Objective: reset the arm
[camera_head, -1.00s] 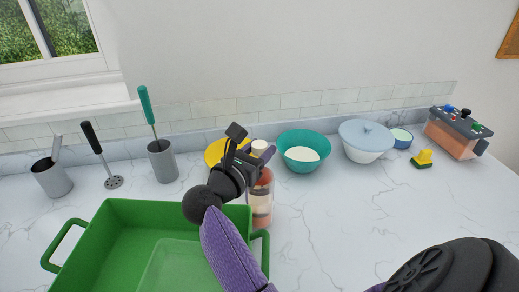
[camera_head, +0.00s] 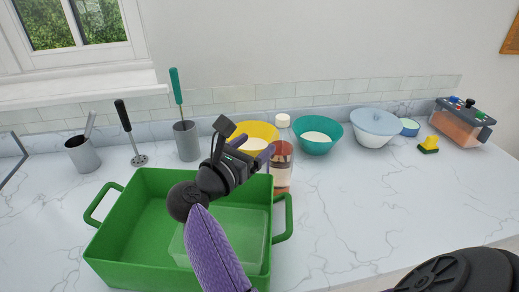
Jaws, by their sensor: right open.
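My right gripper (camera_head: 262,156) is at the centre of the head view, above the right part of a green bin (camera_head: 150,225). Its fingers are apart, and I see nothing held between them. The fingertips point toward a bottle (camera_head: 282,170) with a white cap and reddish contents, which stands just behind the bin's right handle. The gripper overlaps part of the bottle and of a yellow bowl (camera_head: 258,130) behind it. My purple right arm link comes up from the bottom edge. My left gripper is not in view.
A clear container sits in the bin. A teal bowl (camera_head: 318,147), a lidded bowl (camera_head: 375,138), a sponge (camera_head: 429,146) and a clear box (camera_head: 459,124) stand at the back right. Metal cups (camera_head: 83,157) (camera_head: 187,144) and a ladle (camera_head: 138,160) stand at the back left.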

